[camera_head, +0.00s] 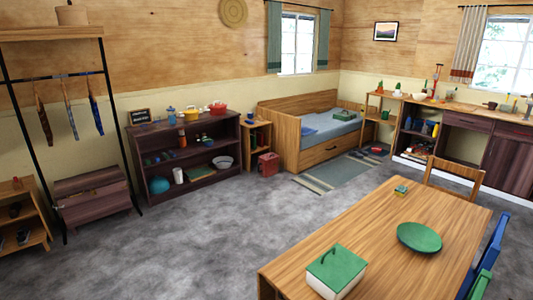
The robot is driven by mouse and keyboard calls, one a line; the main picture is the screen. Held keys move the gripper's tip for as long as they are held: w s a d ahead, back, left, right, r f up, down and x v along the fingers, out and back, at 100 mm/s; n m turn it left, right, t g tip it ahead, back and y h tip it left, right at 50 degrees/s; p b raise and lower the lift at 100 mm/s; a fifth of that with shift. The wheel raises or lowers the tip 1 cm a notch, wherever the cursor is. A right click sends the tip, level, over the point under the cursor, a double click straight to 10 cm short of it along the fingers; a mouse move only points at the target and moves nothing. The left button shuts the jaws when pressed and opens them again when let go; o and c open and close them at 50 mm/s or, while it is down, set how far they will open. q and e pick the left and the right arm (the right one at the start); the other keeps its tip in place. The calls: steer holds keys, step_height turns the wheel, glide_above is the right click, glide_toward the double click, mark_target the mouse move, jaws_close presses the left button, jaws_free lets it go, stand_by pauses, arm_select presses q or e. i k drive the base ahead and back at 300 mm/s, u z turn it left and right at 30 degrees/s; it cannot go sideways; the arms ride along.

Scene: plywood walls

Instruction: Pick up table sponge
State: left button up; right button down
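A small green and yellowish block (401,189), which looks like the sponge, lies on the far part of the wooden table (350,228). It is small in this view, so its details are hard to tell. A green round plate or shallow bowl (419,237) is nearer on the same table, to the right. A white box with a green top (336,270) stands at the table's near left end. Neither of my grippers is in view, and nothing covers the block.
A wooden chair (455,172) stands at the table's far end. Blue (490,255) and green chairs are along its right side. Grey floor (215,235) is open left of the table. A dark shelf (186,150), a bed (325,130) and a counter (465,110) line the walls.

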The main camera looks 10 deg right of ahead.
mark_target(401, 191)
steer(key=z, duration=0.7)
steer(key=k, duration=0.95)
steer(key=u, duration=1.15)
steer(key=i, duration=2.55)
steer(key=z, duration=0.55)
steer(key=i, duration=2.9)
steer(key=z, duration=0.85)
steer(key=i, duration=1.2)
steer(key=z, duration=0.8)
